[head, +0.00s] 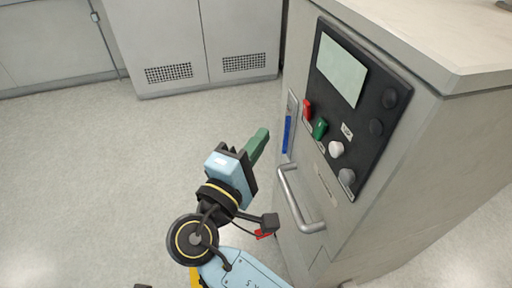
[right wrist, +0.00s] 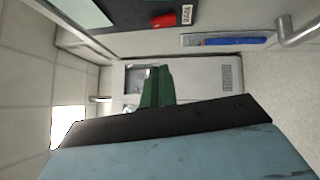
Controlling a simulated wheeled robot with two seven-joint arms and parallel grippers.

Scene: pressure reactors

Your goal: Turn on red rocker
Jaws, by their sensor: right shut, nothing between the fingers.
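The red rocker (head: 307,110) is on the dark control panel (head: 391,120) on the front of the grey cabinet, at the panel's lower left edge. A green rocker (head: 320,129) sits just to its right. The red rocker also shows at the top of the right wrist view (right wrist: 164,20). My right gripper (head: 260,143) has green fingers, which are shut and empty. It is in front of the cabinet, to the left of the red rocker and apart from it. Its fingers also show in the right wrist view (right wrist: 157,86). My left gripper is not in view.
A white knob (head: 336,149), a grey knob (head: 346,177) and dark knobs are on the same panel, with a pale screen (head: 341,64). A blue strip (head: 287,134) and a metal handle (head: 295,200) are below. Grey vented cabinets (head: 190,45) stand behind. The floor at left is clear.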

